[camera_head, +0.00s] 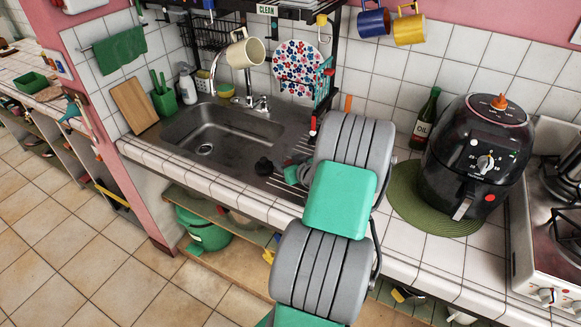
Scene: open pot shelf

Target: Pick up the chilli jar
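I cannot pick out a chilli jar in this view; it may be out of frame, hidden behind my arm or too small to tell. My grey and green arm rises from the bottom middle and covers part of the counter right of the sink. My gripper (264,166) seems to be the small dark end at the sink's right edge. Its fingers are too small to make out, and I cannot tell whether it holds anything.
A steel sink (180,130) lies left of my arm. A black air fryer (476,150) stands on a green mat (405,205), with an oil bottle (426,118) behind. Mugs hang above. A green pot (203,232) sits on the open shelf (225,275) below the counter.

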